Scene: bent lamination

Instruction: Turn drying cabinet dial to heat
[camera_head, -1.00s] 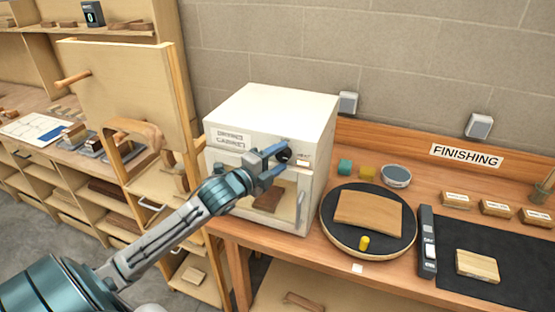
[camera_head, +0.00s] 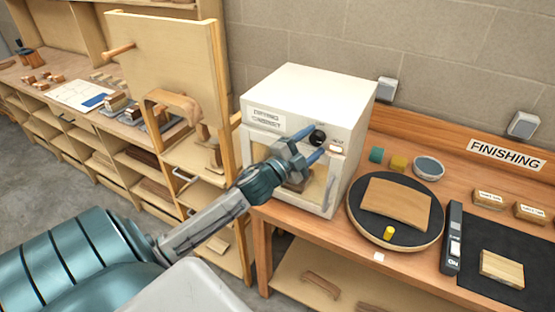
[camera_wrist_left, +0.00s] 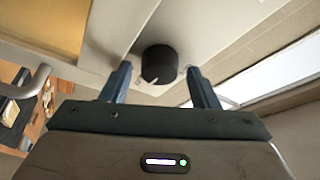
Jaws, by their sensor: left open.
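The drying cabinet (camera_head: 310,95) is a white box with a glass door at the left end of the finishing bench. Its black round dial (camera_head: 318,137) is on the upper front face. The dial also shows in the left wrist view (camera_wrist_left: 159,64), with a small pale pointer mark on its rim. My left gripper (camera_head: 309,145) is open in front of the cabinet, just below and beside the dial. In the left wrist view the dial appears between the two blue fingertips, with gaps on both sides. The dial's small labels are not readable. My right gripper is not in view.
The bench holds a round black turntable (camera_head: 360,228) with a curved wood piece (camera_head: 396,204). Small teal and yellow blocks and a round tin (camera_head: 429,167) stand behind it. A wooden rack (camera_head: 165,75) stands close to the cabinet's left.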

